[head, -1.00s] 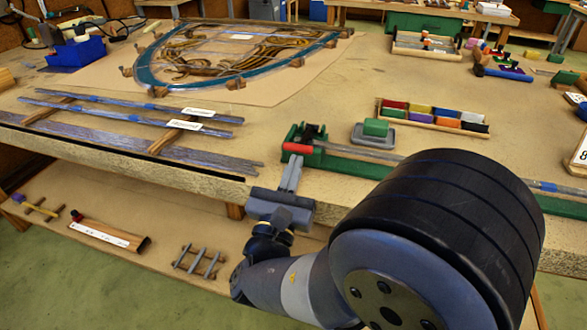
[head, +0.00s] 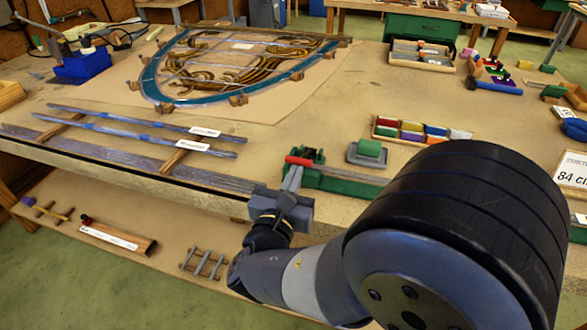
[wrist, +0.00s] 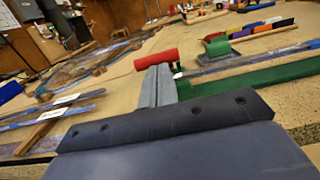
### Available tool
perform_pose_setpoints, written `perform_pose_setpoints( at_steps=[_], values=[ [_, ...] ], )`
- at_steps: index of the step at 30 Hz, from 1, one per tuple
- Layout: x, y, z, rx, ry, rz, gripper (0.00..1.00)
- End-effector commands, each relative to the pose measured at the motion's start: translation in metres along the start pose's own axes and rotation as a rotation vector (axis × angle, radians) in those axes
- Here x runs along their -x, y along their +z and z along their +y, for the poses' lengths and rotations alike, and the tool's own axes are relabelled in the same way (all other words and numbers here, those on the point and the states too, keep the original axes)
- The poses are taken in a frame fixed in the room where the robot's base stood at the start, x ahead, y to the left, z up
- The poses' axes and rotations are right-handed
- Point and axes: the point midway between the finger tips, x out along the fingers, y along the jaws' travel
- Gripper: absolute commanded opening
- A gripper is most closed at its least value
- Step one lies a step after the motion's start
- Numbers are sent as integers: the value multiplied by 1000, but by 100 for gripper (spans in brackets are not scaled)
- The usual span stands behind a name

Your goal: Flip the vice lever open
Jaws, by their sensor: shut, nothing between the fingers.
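The vice (head: 316,167) is green and stands near the front edge of the bench, at the near end of a long green bar with a grey strip. Its lever (head: 299,160) has a red handle and lies across the vice's left side. In the wrist view the red lever handle (wrist: 155,60) lies sideways just beyond the fingertips. My gripper (head: 292,178) is shut and empty, its grey fingers pointing at the handle from the near side. It shows in the wrist view too (wrist: 157,78). The fingertips look very close to the handle; I cannot tell whether they touch it.
A grey plate with a green block (head: 368,152) sits right of the vice. A tray of coloured blocks (head: 422,131) is behind it. Lead strips (head: 140,122) lie on the left. The leaded panel (head: 240,65) lies farther back. Bare bench top lies between panel and vice.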

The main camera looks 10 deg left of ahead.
Motion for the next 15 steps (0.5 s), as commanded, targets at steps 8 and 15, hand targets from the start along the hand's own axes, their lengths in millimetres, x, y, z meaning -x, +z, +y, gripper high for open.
perform_pose_setpoints(
  at_steps=[8, 15],
  values=[
    [-13, 34, -1, -2, -3, 178, 0],
    [-26, 52, -1, -4, -3, 333, 0]
  ],
)
